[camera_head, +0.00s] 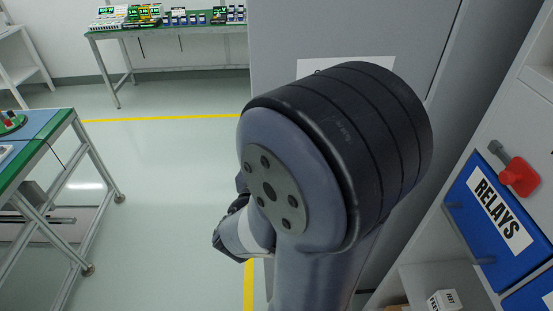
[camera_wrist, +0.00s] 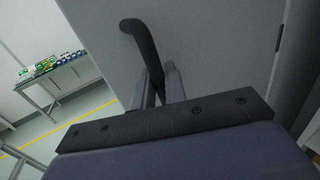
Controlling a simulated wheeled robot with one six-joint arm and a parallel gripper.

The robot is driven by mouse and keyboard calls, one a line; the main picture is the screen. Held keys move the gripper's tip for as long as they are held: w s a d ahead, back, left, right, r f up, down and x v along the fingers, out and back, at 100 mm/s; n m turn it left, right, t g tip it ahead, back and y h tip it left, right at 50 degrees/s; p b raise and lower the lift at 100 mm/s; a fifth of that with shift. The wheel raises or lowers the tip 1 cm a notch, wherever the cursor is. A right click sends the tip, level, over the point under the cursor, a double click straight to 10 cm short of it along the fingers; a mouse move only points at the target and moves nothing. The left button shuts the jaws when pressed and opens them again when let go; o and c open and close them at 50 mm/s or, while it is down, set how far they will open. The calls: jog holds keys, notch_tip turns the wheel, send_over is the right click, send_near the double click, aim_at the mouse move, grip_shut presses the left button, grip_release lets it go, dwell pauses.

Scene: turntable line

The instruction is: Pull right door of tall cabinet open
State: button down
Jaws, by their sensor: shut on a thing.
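A dark curved handle (camera_wrist: 135,32) stands in front of the panel's left part. My gripper (camera_wrist: 159,84) is shut on this handle, one finger on each side of it. My arm hides the gripper and handle in the head view. I cannot tell how far the door stands open.
A shelf unit with a blue RELAYS bin (camera_head: 490,215) and a red-and-grey object (camera_head: 518,177) stands close at the right. A green-edged workbench (camera_head: 45,140) is at the left. A bench with small boxes (camera_head: 170,30) stands at the back. The floor between is clear.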

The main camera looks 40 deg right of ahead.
jog(key=shift+r, duration=0.1)
jog(key=c, duration=1.6)
grip_release()
jog(key=shift+o, duration=0.2)
jog(key=v, duration=1)
jog(key=shift+s+a+b, duration=0.25)
jog(key=shift+a+b, duration=0.1)
jog(key=shift+d, duration=0.1)
jog(key=x, duration=1)
jog(key=shift+p, duration=0.3)
jog(key=shift+w, duration=0.1)
